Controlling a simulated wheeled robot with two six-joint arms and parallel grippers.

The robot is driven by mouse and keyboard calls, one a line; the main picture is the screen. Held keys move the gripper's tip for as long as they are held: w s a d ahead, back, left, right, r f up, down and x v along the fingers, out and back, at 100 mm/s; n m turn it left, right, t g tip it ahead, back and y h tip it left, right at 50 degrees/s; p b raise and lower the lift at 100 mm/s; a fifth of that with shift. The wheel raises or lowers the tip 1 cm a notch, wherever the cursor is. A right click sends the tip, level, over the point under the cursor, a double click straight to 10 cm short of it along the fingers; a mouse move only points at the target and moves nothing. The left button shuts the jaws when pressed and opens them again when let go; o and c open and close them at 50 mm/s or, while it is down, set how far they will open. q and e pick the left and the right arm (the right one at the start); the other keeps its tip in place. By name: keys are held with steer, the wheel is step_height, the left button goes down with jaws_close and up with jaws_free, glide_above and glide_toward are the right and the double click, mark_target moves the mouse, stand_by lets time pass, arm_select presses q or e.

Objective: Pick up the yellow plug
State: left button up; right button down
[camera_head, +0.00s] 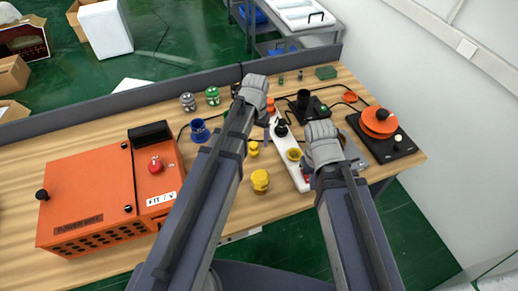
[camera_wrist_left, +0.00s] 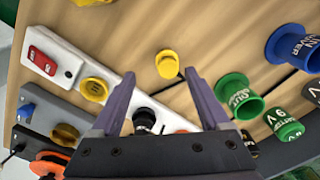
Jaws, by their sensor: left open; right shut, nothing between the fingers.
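A small yellow plug (camera_head: 253,148) stands on the wooden table left of the white power strip (camera_head: 301,178). In the left wrist view this plug (camera_wrist_left: 168,64) shows just beyond the gap between my left fingertips, apart from them. A larger yellow plug (camera_head: 260,181) stands nearer; only its edge shows in the wrist view (camera_wrist_left: 92,2). Another yellow piece (camera_head: 294,154) sits on the strip, also seen in the wrist view (camera_wrist_left: 95,90). My left gripper (camera_wrist_left: 160,76) is open and empty, above the table. My right gripper (camera_head: 311,172) is shut and empty over the strip's right side; its fingertips are mostly hidden.
A black plug (camera_head: 281,129) sits on the strip. A blue cup-like plug (camera_head: 200,130) and green plugs (camera_head: 212,95) stand to the left. A large orange box (camera_head: 95,205) fills the table's left. An orange round device (camera_head: 379,122) stands at the right. Black cables cross the table.

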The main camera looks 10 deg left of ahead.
mark_target(254, 144)
arm_select(q)
steer(key=shift+w+a, duration=0.5)
steer(key=shift+w, duration=0.2)
steer(key=shift+f+b, duration=0.3)
steer(key=shift+f, duration=0.05)
steer(key=f+b, duration=0.7)
steer(key=shift+s+f, duration=0.2)
steer(key=shift+s, duration=0.05)
arm_select(e)
step_height(254, 144, down, 8)
steer(key=shift+d+f, duration=0.1)
arm_select(q)
steer(key=shift+r, duration=0.1)
jaws_close()
